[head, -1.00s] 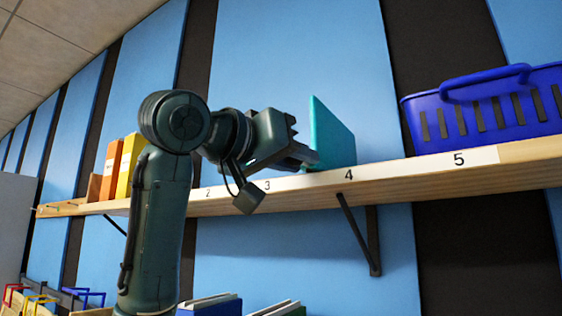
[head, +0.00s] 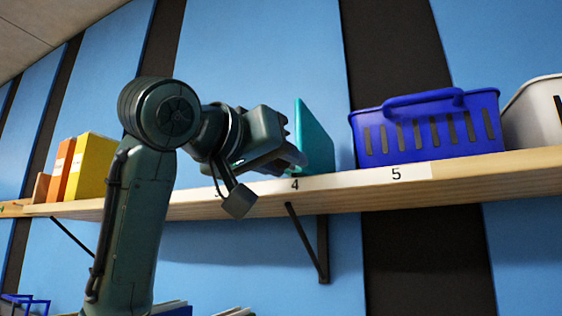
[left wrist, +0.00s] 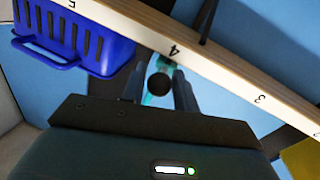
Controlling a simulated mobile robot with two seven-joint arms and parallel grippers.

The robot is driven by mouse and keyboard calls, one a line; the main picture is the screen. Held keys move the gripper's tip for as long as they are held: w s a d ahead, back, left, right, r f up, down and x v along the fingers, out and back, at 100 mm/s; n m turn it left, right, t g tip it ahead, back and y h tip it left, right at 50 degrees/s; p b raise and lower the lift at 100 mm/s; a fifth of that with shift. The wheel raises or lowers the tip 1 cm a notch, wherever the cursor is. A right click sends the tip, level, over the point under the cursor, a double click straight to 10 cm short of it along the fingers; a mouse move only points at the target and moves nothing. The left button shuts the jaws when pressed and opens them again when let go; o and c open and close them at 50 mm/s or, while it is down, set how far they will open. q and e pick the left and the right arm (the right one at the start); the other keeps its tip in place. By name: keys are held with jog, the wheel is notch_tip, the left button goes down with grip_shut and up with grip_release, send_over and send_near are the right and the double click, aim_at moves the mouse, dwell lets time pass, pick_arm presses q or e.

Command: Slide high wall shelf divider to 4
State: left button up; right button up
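The divider (head: 314,140) is a thin teal upright panel on the high wall shelf (head: 460,178), close to the label 4 (head: 295,184). My left gripper (head: 297,155) is at its left side in the head view, and its fingertips seem to touch it. In the left wrist view my left gripper (left wrist: 158,75) has its two fingers apart, with teal of the divider (left wrist: 153,100) showing between them near the label 4 (left wrist: 173,50). A dark round shape hides part of that gap. My right gripper is not in view.
A blue basket (head: 425,130) stands on the shelf right of the divider, above label 5, with a white bin (head: 535,115) beyond it. Yellow (head: 92,165) and orange binders stand at the left. Shelf between them and the divider is partly hidden by my arm.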

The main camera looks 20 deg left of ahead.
pick_arm(q)
jog(key=o, duration=0.3)
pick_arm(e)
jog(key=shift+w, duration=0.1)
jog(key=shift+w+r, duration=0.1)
pick_arm(q)
jog(key=shift+s, duration=0.3)
jog(key=b+v, duration=0.4)
jog(key=v, duration=0.8)
jog(key=shift+s+a, duration=0.1)
jog(key=shift+s, duration=0.2)
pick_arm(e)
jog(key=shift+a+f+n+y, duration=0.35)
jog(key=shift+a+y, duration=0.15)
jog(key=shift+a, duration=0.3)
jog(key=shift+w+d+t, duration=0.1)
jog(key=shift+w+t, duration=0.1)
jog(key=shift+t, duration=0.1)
